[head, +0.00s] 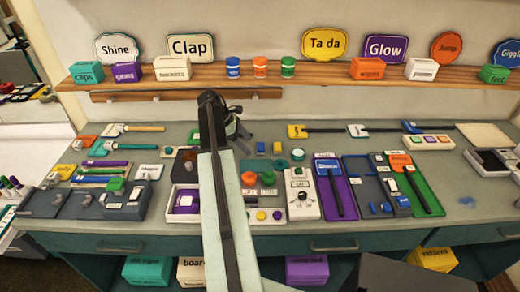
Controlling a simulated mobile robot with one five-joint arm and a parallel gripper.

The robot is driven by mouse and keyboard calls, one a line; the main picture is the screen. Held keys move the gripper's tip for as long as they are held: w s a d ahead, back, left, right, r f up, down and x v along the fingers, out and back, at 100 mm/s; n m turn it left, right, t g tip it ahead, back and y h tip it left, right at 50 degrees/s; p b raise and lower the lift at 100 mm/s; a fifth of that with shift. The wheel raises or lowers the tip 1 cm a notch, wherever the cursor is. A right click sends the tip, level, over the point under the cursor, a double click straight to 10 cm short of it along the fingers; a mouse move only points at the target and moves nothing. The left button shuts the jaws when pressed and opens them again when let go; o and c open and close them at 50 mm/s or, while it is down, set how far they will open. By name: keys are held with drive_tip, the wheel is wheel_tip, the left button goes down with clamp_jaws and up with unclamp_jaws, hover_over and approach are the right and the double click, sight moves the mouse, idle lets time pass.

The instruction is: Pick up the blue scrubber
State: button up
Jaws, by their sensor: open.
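A blue-headed tool (327,167) with a long black handle lies on a purple tray right of the middle; it may be the blue scrubber, but I cannot tell for sure. Small blue blocks (261,147) also lie on the bench near the middle, and other small blue pieces (380,208) lie on the dark tray to the right. My gripper (235,124) is at the end of my arm, above the back of the bench, left of the blue-headed tool and apart from it. It is open, small and dark, with its fingers partly hidden by my arm.
An orange-headed tool (399,160) lies on a green tray at right. A white control box (302,195) stands left of the purple tray. A wooden shelf (210,74) with labelled boxes and signs runs behind. The bench (465,185) has free room at right.

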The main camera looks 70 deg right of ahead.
sight(260, 146)
drive_tip(key=s, duration=0.1)
drive_tip(key=s+d, duration=0.1)
drive_tip(key=s, duration=0.2)
drive_tip(key=shift+s+d, duration=0.35)
drive_tip(key=shift+s, duration=0.05)
drive_tip(key=shift+s+d+f+b, duration=0.1)
drive_tip(key=shift+s+f+b, duration=0.05)
drive_tip(key=shift+f+b, duration=0.55)
drive_tip(key=shift+r, duration=0.15)
drive_tip(key=c, duration=1.4)
